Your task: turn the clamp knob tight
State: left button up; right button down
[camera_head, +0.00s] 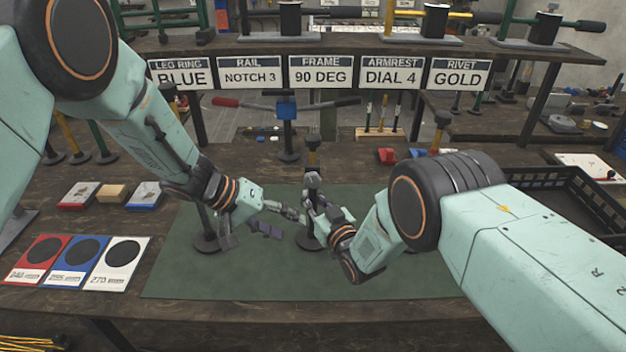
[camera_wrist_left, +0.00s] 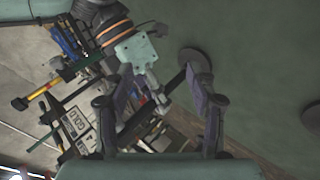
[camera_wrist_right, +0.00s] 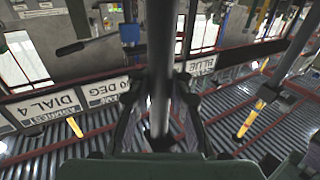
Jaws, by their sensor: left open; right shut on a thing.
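My right gripper (camera_head: 312,205) is shut around a dark rod at this post. In the right wrist view this dark rod (camera_wrist_right: 160,70) runs upright between the fingers. My left gripper (camera_head: 248,228) is open, low over the mat to the left of the post. In the left wrist view its fingers (camera_wrist_left: 158,85) are spread, with my right gripper (camera_wrist_left: 140,52) beyond them. I cannot pick out the clamp knob clearly; the grippers hide the post's middle.
A second round-based stand (camera_head: 205,242) is close to my left gripper. Red, blue and white cards (camera_head: 78,262) lie at the left. A black crate (camera_head: 570,195) is at the right. A label shelf (camera_head: 320,72) spans the back. The mat's front is clear.

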pick_arm(q)
jog(key=f+m+h, duration=0.1)
jog(key=f+m, duration=0.1)
jog(key=m+t+h, duration=0.4)
jog(key=m+h, duration=0.3)
jog(key=m, duration=2.2)
send_near(305, 183)
jog(key=x, duration=0.4)
jog(key=shift+d, duration=0.2)
jog(key=shift+w+d+m, duration=0.2)
jog(key=shift+d+m, duration=0.1)
jog(key=shift+d, duration=0.1)
jog(key=x, duration=0.6)
jog(key=shift+w+d, duration=0.15)
jog(key=shift+d, duration=0.15)
